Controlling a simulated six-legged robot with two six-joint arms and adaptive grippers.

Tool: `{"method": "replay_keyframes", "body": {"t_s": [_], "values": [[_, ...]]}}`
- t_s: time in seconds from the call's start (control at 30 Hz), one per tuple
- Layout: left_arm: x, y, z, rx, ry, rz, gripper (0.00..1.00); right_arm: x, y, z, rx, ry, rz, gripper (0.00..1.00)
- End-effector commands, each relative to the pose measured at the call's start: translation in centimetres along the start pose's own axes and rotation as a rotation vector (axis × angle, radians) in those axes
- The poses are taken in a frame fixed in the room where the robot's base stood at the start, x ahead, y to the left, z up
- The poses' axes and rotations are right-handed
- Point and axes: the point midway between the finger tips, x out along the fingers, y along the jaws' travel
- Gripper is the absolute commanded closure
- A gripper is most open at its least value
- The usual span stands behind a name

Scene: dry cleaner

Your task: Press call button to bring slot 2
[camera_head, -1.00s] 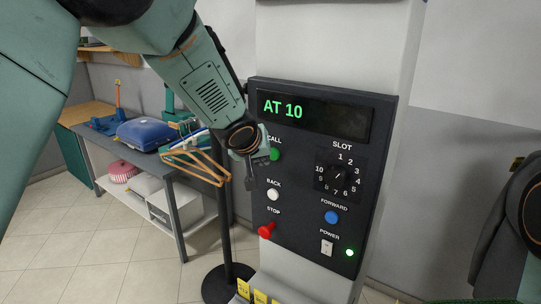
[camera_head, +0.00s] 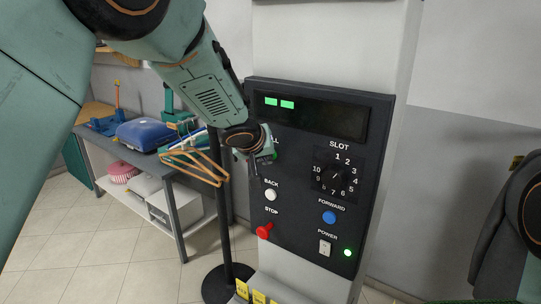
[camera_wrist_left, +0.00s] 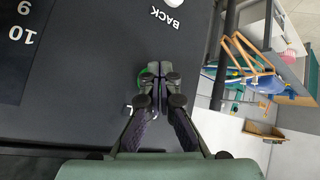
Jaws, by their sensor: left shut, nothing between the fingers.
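The dark control panel (camera_head: 300,215) stands on a pale column in the head view. Its display (camera_head: 312,113) shows two green blocks. The green CALL button (camera_head: 275,155) is mostly covered by my left gripper (camera_head: 262,165); a green edge of it shows beside the fingertips in the left wrist view (camera_wrist_left: 142,77). The left gripper (camera_wrist_left: 162,72) is shut and empty, with its tips at the button; the pictures do not settle whether they touch. The slot dial (camera_head: 337,175) seems to point up and right, near 2. My right gripper is out of view.
The white BACK button (camera_head: 271,195), red STOP button (camera_head: 264,231), blue FORWARD button (camera_head: 329,217) and power switch (camera_head: 325,248) sit close by. A green light (camera_head: 347,253) is lit. Hangers (camera_head: 195,167) and a shelf table (camera_head: 172,190) stand left. A dark garment (camera_head: 495,240) hangs right.

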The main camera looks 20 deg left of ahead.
Motion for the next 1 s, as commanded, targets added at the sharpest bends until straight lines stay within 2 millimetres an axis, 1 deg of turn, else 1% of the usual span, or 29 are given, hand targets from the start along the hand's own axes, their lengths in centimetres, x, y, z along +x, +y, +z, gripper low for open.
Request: {"method": "replay_keyframes", "body": {"t_s": [0.27,0.63,0.9,1.0], "values": [[-0.1,-0.1,0.0,0.000,0.001,0.000,1.00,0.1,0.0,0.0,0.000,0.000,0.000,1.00],[-1.4,-0.7,0.6,-0.001,0.000,0.000,1.00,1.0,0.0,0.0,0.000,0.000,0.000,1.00],[-1.6,-0.8,0.5,0.000,0.000,0.001,1.00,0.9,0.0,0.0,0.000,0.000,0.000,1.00],[-1.7,-0.9,0.7,0.000,0.001,0.000,1.00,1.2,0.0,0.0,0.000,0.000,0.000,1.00]]}}
